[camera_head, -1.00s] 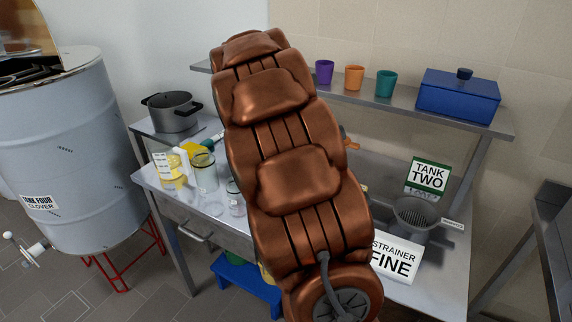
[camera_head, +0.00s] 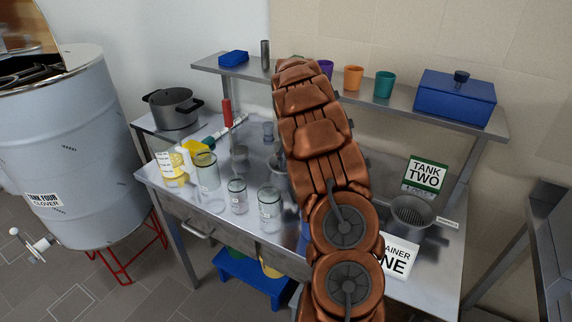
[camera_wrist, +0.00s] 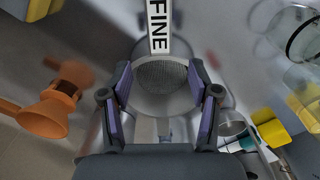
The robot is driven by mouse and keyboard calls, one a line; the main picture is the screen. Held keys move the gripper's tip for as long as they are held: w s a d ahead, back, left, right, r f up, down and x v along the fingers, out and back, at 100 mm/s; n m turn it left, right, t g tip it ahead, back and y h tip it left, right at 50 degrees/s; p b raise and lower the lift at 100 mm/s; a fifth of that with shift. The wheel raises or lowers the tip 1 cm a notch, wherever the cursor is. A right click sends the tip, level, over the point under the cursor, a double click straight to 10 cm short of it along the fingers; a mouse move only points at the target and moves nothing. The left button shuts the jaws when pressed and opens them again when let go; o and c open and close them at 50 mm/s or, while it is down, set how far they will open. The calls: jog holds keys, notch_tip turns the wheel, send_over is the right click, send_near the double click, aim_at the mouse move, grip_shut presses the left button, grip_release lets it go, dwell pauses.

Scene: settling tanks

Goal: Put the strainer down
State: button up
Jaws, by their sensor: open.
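In the wrist view, the strainer's round grey mesh (camera_wrist: 162,76) shows just beyond the gripper, with a white tag (camera_wrist: 158,28) reading FINE above it in the picture. My gripper (camera_wrist: 162,105) is open. Its two purple-padded fingers stand well apart, one on each side below the mesh. I cannot tell whether the mesh touches anything beneath it. In the head view my arm hides the gripper and this strainer.
A grey strainer-like bowl (camera_head: 412,211) lies by the green TANK TWO sign (camera_head: 427,174). An orange funnel (camera_wrist: 45,115) is left in the wrist view. The shelf holds coloured cups (camera_head: 353,78) and a blue box (camera_head: 456,98).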

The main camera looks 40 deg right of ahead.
aim_at(286, 166)
jog(key=shift+s+a+f+p, duration=0.1)
jog(key=shift+f+p, duration=0.6)
jog(key=shift+f, duration=0.85)
jog(key=shift+s+a+f+p, duration=0.1)
jog(key=shift+f+p, duration=0.55)
jog(key=shift+f, duration=0.9)
jog(key=shift+d, duration=0.1)
grip_shut()
